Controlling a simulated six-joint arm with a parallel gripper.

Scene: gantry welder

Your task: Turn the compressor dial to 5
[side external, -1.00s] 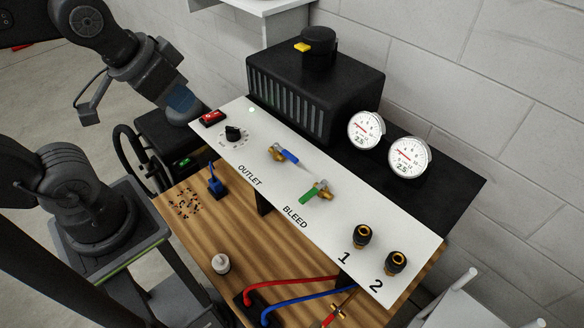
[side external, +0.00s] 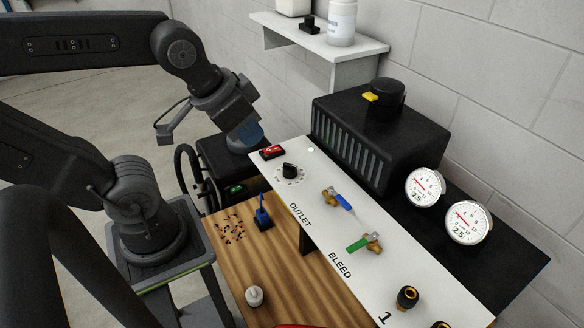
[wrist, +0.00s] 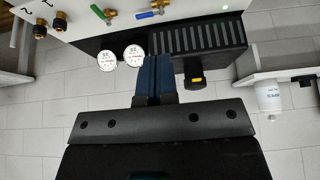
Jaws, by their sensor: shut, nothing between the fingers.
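A small black dial (side external: 289,171) with a printed scale sits on the white panel (side external: 325,235) beside a red switch (side external: 272,152); its numbers are too small to read. A larger black knob (side external: 387,93) with a yellow pointer sits on top of the black ribbed compressor box (side external: 345,150). The knob also shows in the wrist view (wrist: 194,75). My gripper (side external: 247,138) is at the panel's far left corner, apart from both dials in the side view. In the wrist view its blue fingers (wrist: 154,75) are shut together and empty.
Two gauges (side external: 424,187) (side external: 468,222) stand behind the panel. Blue (side external: 343,200) and green (side external: 358,244) valve handles and a black-and-brass fitting (side external: 407,297) stick up from it. A shelf (side external: 350,50) with a white bottle (side external: 342,22) is on the wall.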

